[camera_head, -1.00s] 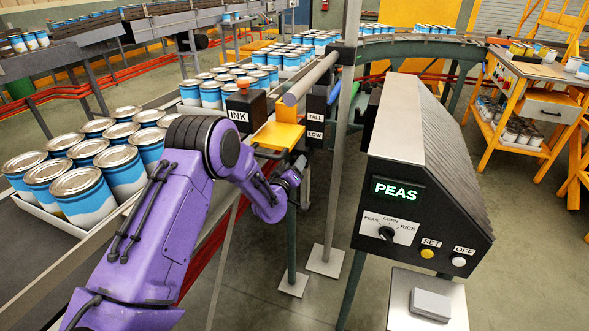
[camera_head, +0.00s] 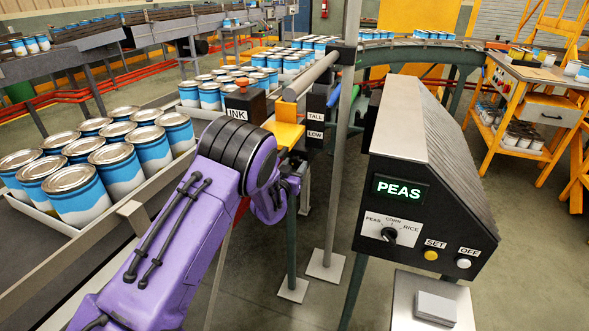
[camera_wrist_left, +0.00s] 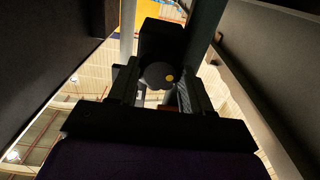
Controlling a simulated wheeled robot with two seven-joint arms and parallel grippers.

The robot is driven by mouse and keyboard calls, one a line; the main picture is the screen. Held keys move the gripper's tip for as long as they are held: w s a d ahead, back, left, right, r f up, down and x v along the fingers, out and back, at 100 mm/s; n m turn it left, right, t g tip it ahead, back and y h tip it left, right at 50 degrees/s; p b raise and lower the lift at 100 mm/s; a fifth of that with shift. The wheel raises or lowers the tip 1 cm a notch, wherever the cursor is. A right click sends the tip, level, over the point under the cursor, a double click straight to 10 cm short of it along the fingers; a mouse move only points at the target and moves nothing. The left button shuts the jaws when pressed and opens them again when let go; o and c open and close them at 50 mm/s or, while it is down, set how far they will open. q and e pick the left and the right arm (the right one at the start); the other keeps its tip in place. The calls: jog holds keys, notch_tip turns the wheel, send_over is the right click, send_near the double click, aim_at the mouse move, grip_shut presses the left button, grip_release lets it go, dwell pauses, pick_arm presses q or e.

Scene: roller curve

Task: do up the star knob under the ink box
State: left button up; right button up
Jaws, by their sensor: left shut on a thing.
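The ink box (camera_head: 252,103), black with an INK label and a red top, stands at the conveyor's edge in the head view. The yellow bracket (camera_head: 284,134) is beside it. My left arm reaches up below the box and hides the star knob and most of my left gripper there. In the left wrist view my left gripper (camera_wrist_left: 158,88) points at a dark rounded knob (camera_wrist_left: 157,72) with a yellow dot, under a black block. Its fingers are shut on this knob. The knob's lobes are too dark to make out. My right gripper is not in view.
The black control box (camera_head: 415,215) with the PEAS display stands to the right. A grey post (camera_head: 341,150) rises close right of the bracket. Trays of blue-and-white cans (camera_head: 120,170) line the conveyor at left. The floor between post and control box is open.

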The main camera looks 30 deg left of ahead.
pick_arm(q)
jog(key=shift+s+f, duration=0.15)
jog(key=shift+f, duration=0.15)
jog(key=o, duration=1.1)
jog(key=shift+r, duration=0.1)
jog(key=shift+c, duration=0.2)
jog(key=shift+s+r, duration=0.1)
jog(key=shift+r, duration=0.05)
jog(key=b+v, duration=0.1)
jog(key=v, duration=0.9)
jog(key=shift+s+b, duration=0.25)
jog(key=shift+b, duration=0.15)
